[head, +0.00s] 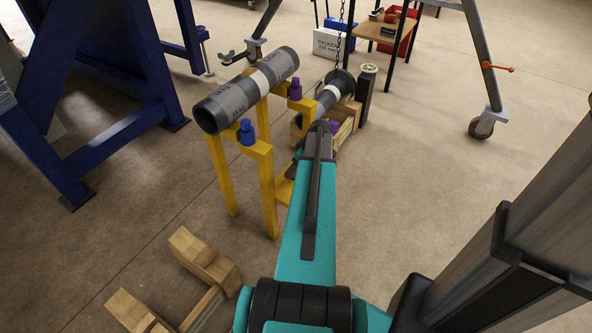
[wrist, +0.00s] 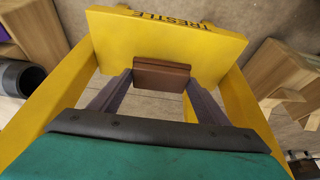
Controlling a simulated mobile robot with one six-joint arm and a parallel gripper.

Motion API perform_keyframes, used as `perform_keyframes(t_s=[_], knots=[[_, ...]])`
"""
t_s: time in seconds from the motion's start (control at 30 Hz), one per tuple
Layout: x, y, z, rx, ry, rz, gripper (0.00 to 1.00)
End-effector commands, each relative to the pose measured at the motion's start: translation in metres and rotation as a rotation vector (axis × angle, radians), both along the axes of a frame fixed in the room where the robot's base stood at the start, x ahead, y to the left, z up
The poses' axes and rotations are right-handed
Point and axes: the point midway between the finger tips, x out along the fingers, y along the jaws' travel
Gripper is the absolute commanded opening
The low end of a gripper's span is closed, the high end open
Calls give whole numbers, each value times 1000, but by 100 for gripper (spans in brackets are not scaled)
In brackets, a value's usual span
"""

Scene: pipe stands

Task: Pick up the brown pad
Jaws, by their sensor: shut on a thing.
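The brown pad (wrist: 160,84) is a small brown block in the middle of the wrist view. My gripper (wrist: 161,76) is shut on it, with one grey finger at each side. The pad overlaps the lower edge of the yellow trestle's lettered plate (wrist: 165,40) in this view. I cannot tell whether it touches the plate. In the head view my arm hides the gripper tips and the pad.
Yellow stands (head: 256,150) carry a grey pipe (head: 247,88) left of my arm. Wooden cradles (head: 203,262) lie on the floor at lower left. A blue frame (head: 95,85) stands at left. Floor at right is open before the wheeled gantry leg (head: 483,60).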

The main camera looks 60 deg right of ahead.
Motion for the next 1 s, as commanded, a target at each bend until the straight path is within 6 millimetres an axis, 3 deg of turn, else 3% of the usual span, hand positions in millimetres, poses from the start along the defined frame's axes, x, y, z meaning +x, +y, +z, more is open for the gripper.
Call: perform_keyframes(t_s=[0.03, 0.7, 1.0], knots=[[-5, 3, 7, 1, 1, -2, 48], [-123, 49, 17, 0, 0, -3, 48], [-147, 58, 18, 2, 0, -1, 48]])
